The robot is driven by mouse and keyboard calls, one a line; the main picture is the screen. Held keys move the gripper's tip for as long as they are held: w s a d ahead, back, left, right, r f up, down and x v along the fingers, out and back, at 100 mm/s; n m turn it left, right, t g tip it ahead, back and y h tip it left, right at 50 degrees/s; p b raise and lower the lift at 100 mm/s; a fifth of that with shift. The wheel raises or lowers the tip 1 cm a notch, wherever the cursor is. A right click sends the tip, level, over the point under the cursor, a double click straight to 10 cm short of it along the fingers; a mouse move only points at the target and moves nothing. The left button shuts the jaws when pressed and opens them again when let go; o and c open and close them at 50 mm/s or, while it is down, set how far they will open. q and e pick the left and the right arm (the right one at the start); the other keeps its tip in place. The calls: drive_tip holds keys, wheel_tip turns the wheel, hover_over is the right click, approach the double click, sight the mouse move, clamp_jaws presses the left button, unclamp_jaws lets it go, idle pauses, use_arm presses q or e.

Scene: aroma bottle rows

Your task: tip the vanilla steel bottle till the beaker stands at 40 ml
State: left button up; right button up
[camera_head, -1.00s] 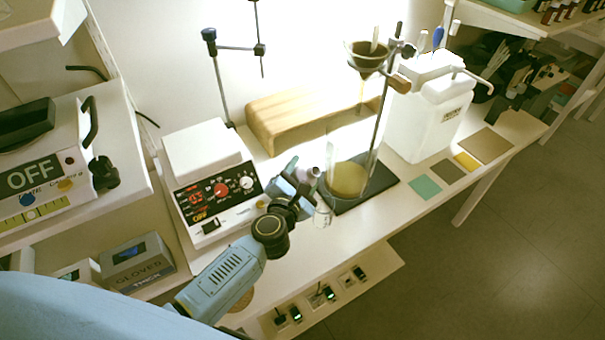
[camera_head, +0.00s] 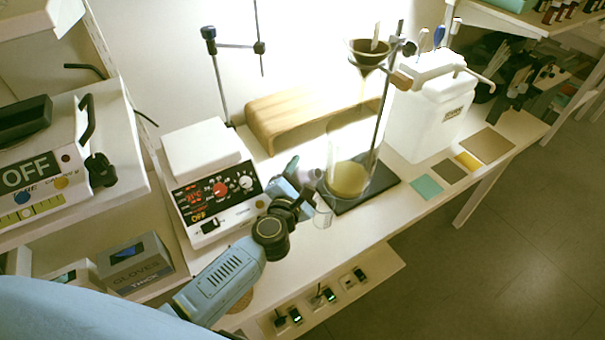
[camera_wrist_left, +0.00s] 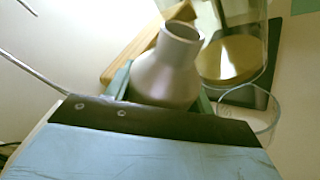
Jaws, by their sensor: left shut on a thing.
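My left gripper (camera_head: 298,178) is shut on the steel bottle (camera_head: 310,178) at the middle of the bench. In the left wrist view the bottle (camera_wrist_left: 168,72) is pale grey metal with a narrow open neck, held between the green fingers. No label on it can be read. A small clear beaker (camera_head: 323,213) stands on the bench just below and right of the bottle; its rim also shows in the left wrist view (camera_wrist_left: 262,120). Its level cannot be read. The bottle's neck leans toward the beaker in the head view. My right gripper is not in view.
A large glass vessel with yellowish liquid (camera_head: 349,180) stands on a black stand base (camera_head: 385,181) close behind the beaker, under a funnel (camera_head: 368,54). A hotplate device (camera_head: 212,190) is left. A white canister (camera_head: 430,110) stands right.

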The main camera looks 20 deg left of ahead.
use_arm(q)
drive_tip(key=shift+a+f+m+b, duration=0.15)
drive_tip(key=shift+m+b, duration=0.25)
drive_tip(key=shift+b, duration=0.05)
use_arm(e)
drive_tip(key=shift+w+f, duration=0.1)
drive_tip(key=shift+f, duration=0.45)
use_arm(q)
drive_tip(key=shift+f+m+b, duration=0.1)
drive_tip(key=shift+m+b, duration=0.2)
drive_tip(key=shift+b, duration=0.05)
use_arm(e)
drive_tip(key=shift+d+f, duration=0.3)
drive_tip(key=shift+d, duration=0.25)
use_arm(q)
drive_tip(key=shift+a, duration=0.1)
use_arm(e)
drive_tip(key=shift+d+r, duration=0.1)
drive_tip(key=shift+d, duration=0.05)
use_arm(q)
drive_tip(key=shift+a+r+m+t+p, duration=0.1)
drive_tip(key=shift+r+m+t+p, duration=0.2)
drive_tip(key=shift+m, duration=0.3)
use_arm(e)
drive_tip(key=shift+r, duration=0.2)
